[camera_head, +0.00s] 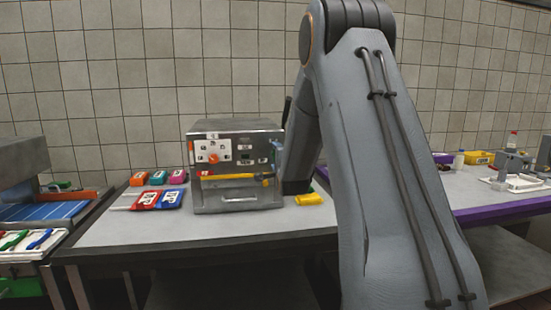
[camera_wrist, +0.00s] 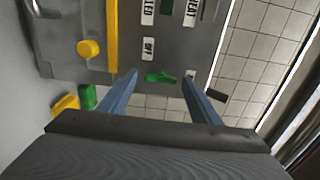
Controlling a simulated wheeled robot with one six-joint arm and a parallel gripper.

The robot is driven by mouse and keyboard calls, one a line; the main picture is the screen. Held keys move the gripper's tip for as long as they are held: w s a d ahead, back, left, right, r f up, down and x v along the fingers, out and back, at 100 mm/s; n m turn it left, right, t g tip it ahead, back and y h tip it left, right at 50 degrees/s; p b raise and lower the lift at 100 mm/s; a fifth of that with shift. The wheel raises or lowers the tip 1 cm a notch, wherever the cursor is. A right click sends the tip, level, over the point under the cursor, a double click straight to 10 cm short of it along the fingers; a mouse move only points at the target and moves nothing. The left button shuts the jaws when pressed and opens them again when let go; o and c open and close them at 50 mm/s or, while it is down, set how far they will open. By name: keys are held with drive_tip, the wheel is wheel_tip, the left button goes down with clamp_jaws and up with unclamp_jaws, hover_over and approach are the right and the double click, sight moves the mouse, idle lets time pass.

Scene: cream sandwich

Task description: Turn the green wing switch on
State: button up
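The green wing switch (camera_wrist: 160,77) is on the grey panel of a boxy machine (camera_head: 200,195), close to the panel's edge in the wrist view. A white label reading OFF (camera_wrist: 148,48) is beside it, and another small white label (camera_wrist: 190,73) is on its other side. My gripper (camera_wrist: 158,79) is open, with one blue finger on each side of the switch in the picture; I cannot tell whether either touches it. In the head view my gripper is at the machine's right front, largely hidden by my arm, and the switch is too small to make out.
A yellow bar (camera_head: 235,178) runs across the machine's front, near a yellow knob (camera_wrist: 88,48). A yellow block (camera_head: 308,199) lies on the table right of the machine. Several coloured packets (camera_head: 172,198) lie left of it. The table's front left is clear.

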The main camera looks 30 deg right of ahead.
drive_tip(key=b+v, duration=0.1)
drive_tip(key=v, duration=0.6)
drive_tip(key=shift+s, duration=0.4)
drive_tip(key=shift+a, duration=0.15)
drive_tip(key=s+a+f+n+g+y, duration=0.4)
drive_tip(key=s+a+f+n+g, duration=0.5)
drive_tip(key=s+a+f+n, duration=0.45)
drive_tip(key=s+a+f+n+g, duration=0.2)
drive_tip(key=s+a, duration=0.1)
drive_tip(key=s, duration=0.5)
drive_tip(key=s+a+f+n+g, duration=0.2)
drive_tip(key=s+f+n+g, duration=0.1)
drive_tip(key=s, duration=0.4)
drive_tip(key=s+a+f+n+g+y, duration=0.1)
drive_tip(key=s+a+f+n+g, duration=0.1)
drive_tip(key=s, duration=0.6)
drive_tip(key=shift+s+a+f+n+g, duration=0.2)
drive_tip(key=shift+s+a+n+g, duration=0.25)
drive_tip(key=shift+a+g, duration=0.3)
